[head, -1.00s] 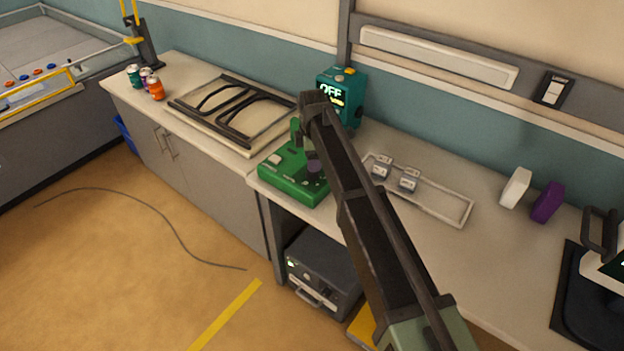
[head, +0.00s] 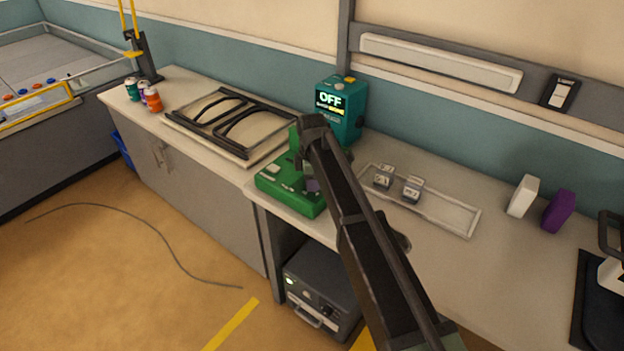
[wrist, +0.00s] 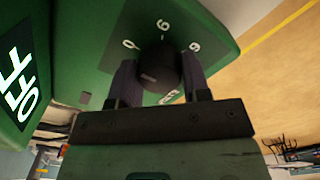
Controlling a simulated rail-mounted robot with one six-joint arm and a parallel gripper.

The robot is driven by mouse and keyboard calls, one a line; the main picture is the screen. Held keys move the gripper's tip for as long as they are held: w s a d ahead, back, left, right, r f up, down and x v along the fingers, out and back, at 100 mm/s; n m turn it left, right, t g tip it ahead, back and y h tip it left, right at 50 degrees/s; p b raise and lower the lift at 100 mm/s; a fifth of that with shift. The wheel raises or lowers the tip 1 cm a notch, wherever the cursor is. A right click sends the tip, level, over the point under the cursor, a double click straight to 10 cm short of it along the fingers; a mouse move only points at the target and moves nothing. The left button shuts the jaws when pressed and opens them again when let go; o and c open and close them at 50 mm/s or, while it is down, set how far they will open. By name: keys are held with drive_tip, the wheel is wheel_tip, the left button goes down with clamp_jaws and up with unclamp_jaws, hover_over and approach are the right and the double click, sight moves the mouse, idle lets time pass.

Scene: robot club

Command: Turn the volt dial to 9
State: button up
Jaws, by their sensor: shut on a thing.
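The green box (head: 290,188) sits on the counter, with my gripper (wrist: 160,68) over its top in the head view. In the wrist view, its round black dial (wrist: 157,72) lies between my two fingers, which are shut on its sides. White marks around the dial read 0, 6 and 9, though the 6 and 9 are seen at odd angles. A white label below the dial is partly hidden by my gripper. A teal unit (head: 344,112) behind the box has a display reading OFF.
A shallow tray (head: 440,218) with two small grey blocks lies to the right. A white block (head: 522,196) and a purple block (head: 558,211) stand farther right. A black frame rack (head: 230,122) and several cans (head: 153,99) are on the left counter.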

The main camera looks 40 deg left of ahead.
drive_tip(key=shift+m, duration=0.3)
drive_tip(key=m, duration=1.1)
drive_tip(key=shift+m, duration=0.3)
drive_tip(key=m, duration=0.5)
drive_tip(key=shift+m, duration=0.3)
drive_tip(key=m, duration=0.5)
drive_tip(key=shift+m, duration=0.4)
drive_tip(key=o, duration=0.9)
